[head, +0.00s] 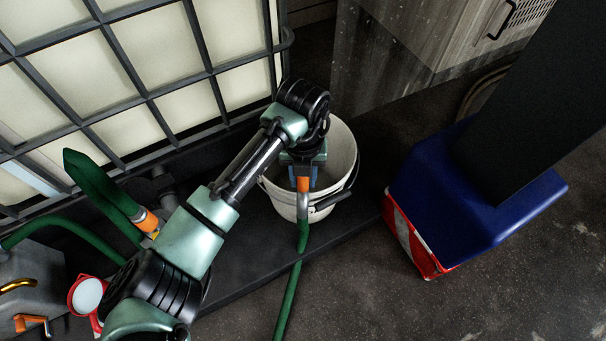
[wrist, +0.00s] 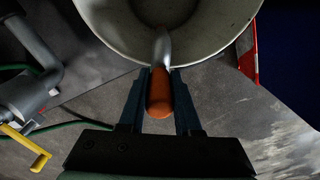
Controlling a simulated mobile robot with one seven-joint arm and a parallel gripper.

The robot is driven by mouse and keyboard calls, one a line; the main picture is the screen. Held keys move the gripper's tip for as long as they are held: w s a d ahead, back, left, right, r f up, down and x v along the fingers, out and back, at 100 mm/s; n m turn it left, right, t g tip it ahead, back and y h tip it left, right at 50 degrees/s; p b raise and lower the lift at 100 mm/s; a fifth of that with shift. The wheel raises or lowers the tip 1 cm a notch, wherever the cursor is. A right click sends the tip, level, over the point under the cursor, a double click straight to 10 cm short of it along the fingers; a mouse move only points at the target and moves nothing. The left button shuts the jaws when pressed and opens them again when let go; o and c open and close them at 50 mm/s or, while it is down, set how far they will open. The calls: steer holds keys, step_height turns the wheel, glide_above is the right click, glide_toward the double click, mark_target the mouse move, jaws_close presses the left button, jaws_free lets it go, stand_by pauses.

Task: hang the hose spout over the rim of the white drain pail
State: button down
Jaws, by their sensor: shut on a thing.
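The white drain pail (head: 338,150) stands on the dark platform beside the caged tank, its dark handle hanging at its right side. My gripper (head: 303,178) is over the pail's near side, shut on the orange grip of the hose spout (head: 302,207). The spout's grey metal part shows in front of the pail wall, and the green hose (head: 288,295) drops from it towards the floor. In the wrist view the orange grip (wrist: 160,95) sits between both fingers, and the metal part crosses the pail's rim (wrist: 115,48). I cannot tell whether the spout touches the rim.
The caged tank (head: 150,85) stands at left and behind. A blue column base (head: 480,195) with red-white striping is close on the right. A red-rimmed white funnel (head: 87,295) and a yellow valve lever (wrist: 28,148) are at the left. Open floor lies in front.

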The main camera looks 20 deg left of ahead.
steer(key=shift+f, duration=0.2)
steer(key=c, duration=0.5)
jaws_free()
step_height(320, 180, up, 13)
steer(key=p, duration=0.6)
steer(key=shift+p, duration=0.3)
